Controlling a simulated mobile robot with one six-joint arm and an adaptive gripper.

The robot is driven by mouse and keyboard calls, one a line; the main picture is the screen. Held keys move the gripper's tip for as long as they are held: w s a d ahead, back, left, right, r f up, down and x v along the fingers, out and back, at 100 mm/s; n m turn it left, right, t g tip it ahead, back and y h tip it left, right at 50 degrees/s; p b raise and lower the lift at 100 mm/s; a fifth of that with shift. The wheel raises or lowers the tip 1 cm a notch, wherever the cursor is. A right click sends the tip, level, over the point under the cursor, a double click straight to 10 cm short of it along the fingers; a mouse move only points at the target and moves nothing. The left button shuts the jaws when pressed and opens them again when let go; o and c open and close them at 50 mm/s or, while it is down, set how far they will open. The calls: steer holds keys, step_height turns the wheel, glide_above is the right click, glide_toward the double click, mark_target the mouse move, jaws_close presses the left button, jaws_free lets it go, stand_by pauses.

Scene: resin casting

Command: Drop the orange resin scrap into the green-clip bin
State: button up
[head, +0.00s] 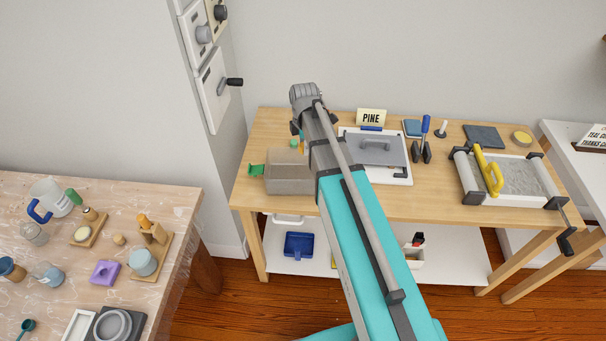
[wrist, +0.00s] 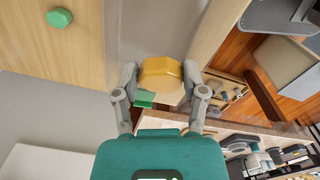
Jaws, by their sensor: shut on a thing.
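The orange resin scrap (wrist: 160,70) is a rounded, many-sided amber block. My gripper (wrist: 160,82) is shut on it, with a finger on each side. The green-clip bin (head: 288,178) is a grey box at the left end of the wooden workbench; its green clip (head: 256,169) is on its left end. In the wrist view the bin (wrist: 140,30) lies below and beyond the scrap, and the clip (wrist: 145,99) shows beside the scrap. The scrap is near the bin's clip end; its height above it is unclear.
A green piece (wrist: 59,18) lies on the workbench (head: 263,135) behind the bin. Right of my arm are a white tray with a grey lid (head: 375,147) and a PINE sign (head: 371,117). A cluttered table (head: 185,205) stands at left, across a floor gap.

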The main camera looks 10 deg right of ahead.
steer(key=shift+f+b, duration=2.6)
steer(key=shift+f, duration=0.2)
steer(key=o, duration=1)
steer(key=shift+r, duration=0.15)
